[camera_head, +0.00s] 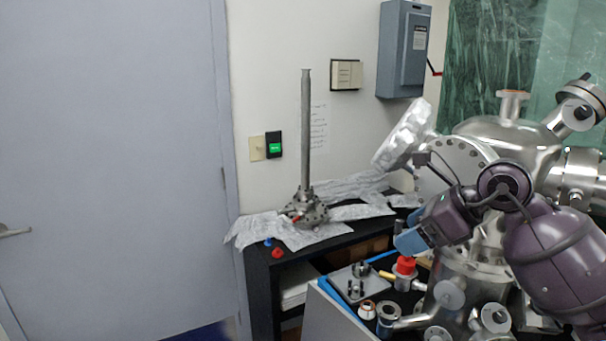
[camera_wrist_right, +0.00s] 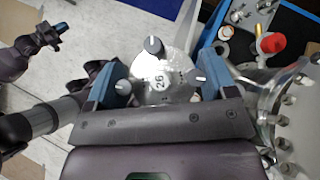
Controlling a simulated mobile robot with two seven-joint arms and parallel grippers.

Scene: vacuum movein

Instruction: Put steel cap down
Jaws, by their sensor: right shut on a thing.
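My right gripper (camera_head: 408,240) reaches in from the right with its blue fingers pointing left, above the blue-edged tray. In the right wrist view its fingers (camera_wrist_right: 160,88) are shut on the steel cap (camera_wrist_right: 178,72), a shiny round piece marked 26 with several dark-ended knobs or bolts. The cap cannot be made out in the head view. A dark purple part of mine, apparently the left gripper (camera_wrist_right: 58,38), shows at the left of the wrist view; its jaws are unclear. The left arm is outside the head view.
The blue-edged tray (camera_head: 330,292) holds a grey plate (camera_head: 350,285), a red-topped fitting (camera_head: 405,266) and steel rings (camera_head: 388,312). A large steel chamber (camera_head: 470,265) stands at right. A tall tube on a base (camera_head: 305,205) stands on the foil-covered black bench (camera_head: 262,280).

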